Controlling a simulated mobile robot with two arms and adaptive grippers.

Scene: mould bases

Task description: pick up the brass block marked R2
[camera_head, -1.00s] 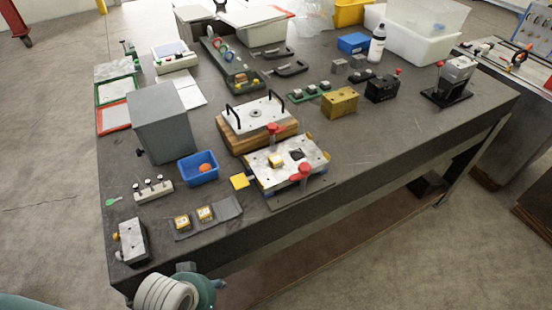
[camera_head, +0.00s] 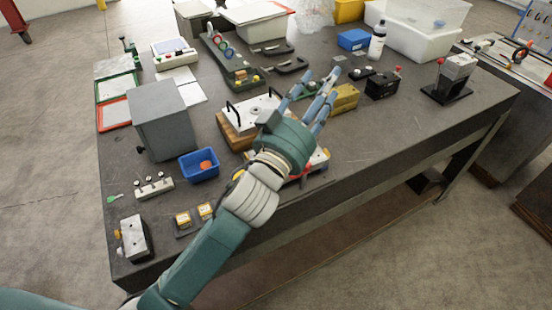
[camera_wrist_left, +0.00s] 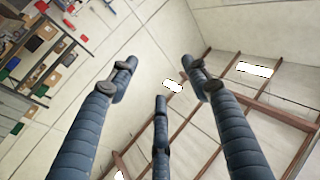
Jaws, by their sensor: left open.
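Two small brass blocks, one at left (camera_head: 183,218) and one at right (camera_head: 206,210), sit on a dark mat (camera_head: 186,233) near the front left of the bench in the head view. Their markings are too small to read, so I cannot tell which is R2. My left gripper (camera_head: 318,88) is open, its three fingers spread and empty, pointing up and away to the right of the blocks. My left forearm hides part of the mat and much of the front mould plate. My right gripper is not in view.
A blue bin (camera_head: 199,167) with an orange item stands behind the blocks. A grey box (camera_head: 163,125) stands further back. A metal block (camera_head: 136,240) is at the front left corner. A larger brass block (camera_head: 343,98) and a black block (camera_head: 381,87) lie right of my fingers.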

